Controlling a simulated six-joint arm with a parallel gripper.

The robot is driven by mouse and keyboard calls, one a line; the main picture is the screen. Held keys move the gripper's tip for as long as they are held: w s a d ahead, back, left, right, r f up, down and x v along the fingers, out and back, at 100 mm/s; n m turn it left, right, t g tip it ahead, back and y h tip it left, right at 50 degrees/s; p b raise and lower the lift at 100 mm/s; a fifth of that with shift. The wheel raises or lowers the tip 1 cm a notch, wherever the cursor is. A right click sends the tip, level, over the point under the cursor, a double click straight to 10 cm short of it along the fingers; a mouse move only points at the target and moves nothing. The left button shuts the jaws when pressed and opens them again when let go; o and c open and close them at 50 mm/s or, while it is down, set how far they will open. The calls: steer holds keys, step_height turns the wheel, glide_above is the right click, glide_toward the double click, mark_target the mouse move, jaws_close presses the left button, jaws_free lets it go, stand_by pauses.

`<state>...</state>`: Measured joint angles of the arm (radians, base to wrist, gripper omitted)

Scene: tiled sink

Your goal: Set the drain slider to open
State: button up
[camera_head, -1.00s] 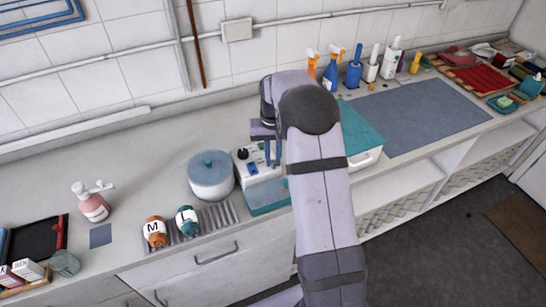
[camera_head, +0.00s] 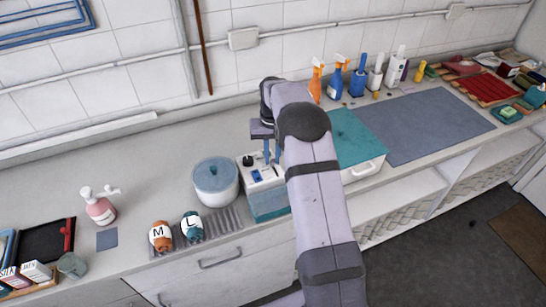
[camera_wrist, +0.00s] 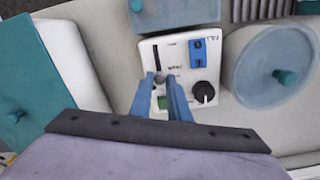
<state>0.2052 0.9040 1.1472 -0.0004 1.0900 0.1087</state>
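The white control box (camera_head: 262,173) stands on the counter with a teal tank front below it. In the wrist view its panel (camera_wrist: 178,42) carries a dark slot (camera_wrist: 156,56), which looks like the slider track, a blue switch (camera_wrist: 198,53), a black knob (camera_wrist: 204,92) and a green patch (camera_wrist: 164,103). A small grey knob (camera_wrist: 160,79) shows near the slot's lower end. My gripper (camera_head: 271,160) is over the panel, fingers pointing down. In the wrist view its two blue fingers (camera_wrist: 161,80) are apart, one each side of the grey knob. I cannot tell whether they touch it. Panel lettering is unreadable.
A lidded blue-grey pot (camera_head: 215,183) stands close on the box's left. A teal-topped case (camera_head: 355,140) is close on its right, partly behind my arm. Orange (camera_head: 160,236) and teal (camera_head: 192,225) jars stand on a ribbed mat at front left.

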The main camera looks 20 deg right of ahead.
mark_target(271, 161)
steer(key=o, duration=0.3)
steer(key=shift+w, duration=0.2)
steer(key=shift+s+r, duration=0.1)
steer(key=shift+r+b, duration=1.35)
steer(key=shift+r, duration=2.25)
steer(key=shift+a, duration=0.1)
steer(key=shift+s+a+r, duration=0.1)
steer(key=shift+s+a, duration=0.1)
steer(key=shift+s, duration=0.05)
steer(key=s+a+f+n, duration=0.1)
steer(key=s+a+f, duration=0.1)
steer(key=s, duration=0.8)
steer(key=s+a+f+n, duration=0.1)
steer(key=s+a, duration=0.4)
steer(key=s, duration=0.5)
steer(key=s+a+f+n, duration=0.1)
steer(key=s+a+f, duration=0.1)
steer(key=s, duration=0.8)
steer(key=shift+s+a+f+n, duration=0.25)
steer(key=shift+a+f+n, duration=0.1)
steer(key=shift+a, duration=0.35)
